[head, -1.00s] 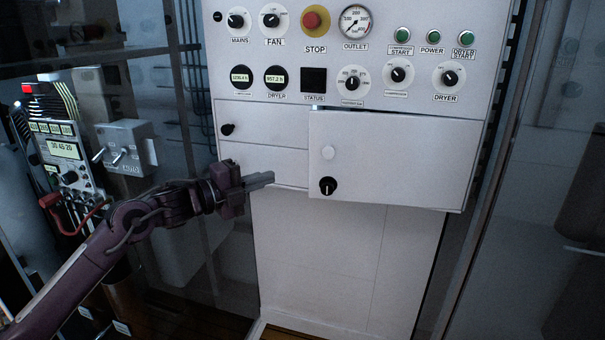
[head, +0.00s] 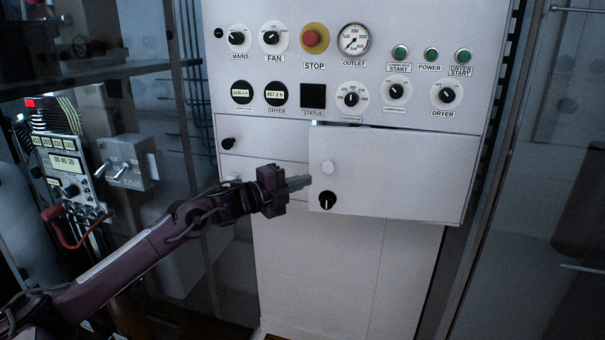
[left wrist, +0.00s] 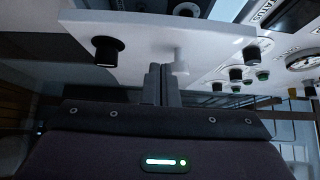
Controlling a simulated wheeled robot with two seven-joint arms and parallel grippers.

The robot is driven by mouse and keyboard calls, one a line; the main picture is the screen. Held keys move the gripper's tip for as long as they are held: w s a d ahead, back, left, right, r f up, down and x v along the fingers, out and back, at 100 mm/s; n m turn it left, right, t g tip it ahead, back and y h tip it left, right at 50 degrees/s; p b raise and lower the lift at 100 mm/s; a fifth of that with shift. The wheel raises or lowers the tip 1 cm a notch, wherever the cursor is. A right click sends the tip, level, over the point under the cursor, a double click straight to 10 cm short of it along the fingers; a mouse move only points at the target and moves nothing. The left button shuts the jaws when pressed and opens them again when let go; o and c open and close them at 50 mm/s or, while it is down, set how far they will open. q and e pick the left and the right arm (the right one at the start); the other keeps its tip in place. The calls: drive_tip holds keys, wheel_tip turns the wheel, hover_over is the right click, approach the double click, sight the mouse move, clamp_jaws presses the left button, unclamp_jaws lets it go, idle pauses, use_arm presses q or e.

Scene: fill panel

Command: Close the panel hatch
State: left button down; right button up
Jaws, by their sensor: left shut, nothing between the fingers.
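The panel hatch (head: 385,178) is the white door on the right of the cabinet front. It stands slightly ajar, with a dark gap along its top edge. It has a white knob and, below it, a black knob (head: 327,201) near its left edge. My left gripper (head: 308,182) is shut and empty, its fingertips at the hatch's left edge between the two knobs' heights. The left wrist view shows the hatch (left wrist: 150,38) just beyond the fingers; whether they touch it I cannot tell. My right gripper is not in view.
Above the hatch is a control panel (head: 290,70) with dials, green buttons and a red stop button (head: 315,38). Left of the hatch is a flat closed front with a black knob (head: 227,143). A grey switch box (head: 127,163) and a meter unit stand at the far left.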

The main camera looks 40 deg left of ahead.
use_arm(q)
drive_tip(key=shift+w+a+r+p, duration=0.1)
drive_tip(key=shift+w+a+p, duration=0.2)
drive_tip(key=shift+w, duration=0.3)
drive_tip(key=shift+w+a+r+p, duration=0.15)
drive_tip(key=shift+w+a, duration=0.2)
drive_tip(key=shift+w, duration=0.2)
drive_tip(key=shift+w+a+f, duration=0.1)
drive_tip(key=shift+w+f, duration=0.2)
drive_tip(key=shift+w, duration=0.15)
